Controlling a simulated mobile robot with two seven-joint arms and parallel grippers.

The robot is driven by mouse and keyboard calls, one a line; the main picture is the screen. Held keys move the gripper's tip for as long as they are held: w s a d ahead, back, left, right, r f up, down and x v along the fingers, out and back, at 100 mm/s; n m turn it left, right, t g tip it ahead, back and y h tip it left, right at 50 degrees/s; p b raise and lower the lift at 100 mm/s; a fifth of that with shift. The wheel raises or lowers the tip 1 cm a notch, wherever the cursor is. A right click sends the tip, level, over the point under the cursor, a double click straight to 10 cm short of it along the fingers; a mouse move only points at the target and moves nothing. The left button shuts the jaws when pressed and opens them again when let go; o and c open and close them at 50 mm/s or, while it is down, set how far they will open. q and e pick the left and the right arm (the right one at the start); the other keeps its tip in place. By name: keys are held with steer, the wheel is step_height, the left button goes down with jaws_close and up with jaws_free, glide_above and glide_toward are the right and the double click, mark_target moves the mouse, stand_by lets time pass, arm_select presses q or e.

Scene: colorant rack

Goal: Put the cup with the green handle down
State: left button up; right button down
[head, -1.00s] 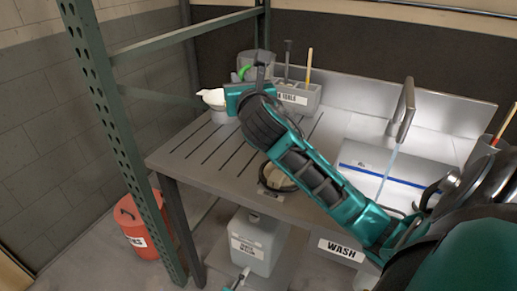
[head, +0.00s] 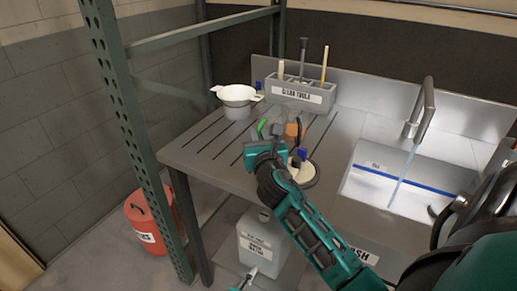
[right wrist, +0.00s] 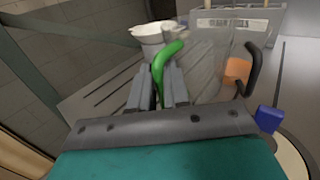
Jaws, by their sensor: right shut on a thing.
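The cup with the green handle is a see-through grey cup (head: 277,130); it also shows in the right wrist view (right wrist: 207,68). Its green handle (head: 262,128) stands between the fingers of my right gripper (right wrist: 160,82), which is shut on it. In the head view my right gripper (head: 263,146) is at the near-left side of the cup, over the front half of the slotted drainboard (head: 205,160). The cup looks about upright. I cannot tell whether its base touches the board, as the gripper hides it. My left gripper is not in view.
A white strainer bowl (head: 238,94) sits on a grey container at the back left. The clean tools rack (head: 315,98) stands behind the cup. An orange item (head: 293,130) and a blue item (head: 301,153) are close on its right, by a round opening (head: 305,177). The sink is further right.

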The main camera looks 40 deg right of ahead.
step_height(320, 180, down, 4)
steer(key=shift+r+b, duration=0.25)
steer(key=shift+b, duration=0.4)
steer(key=shift+r, duration=0.1)
steer(key=shift+f, duration=0.2)
steer(key=c, duration=1.1)
jaws_free()
steer(key=shift+r, duration=0.1)
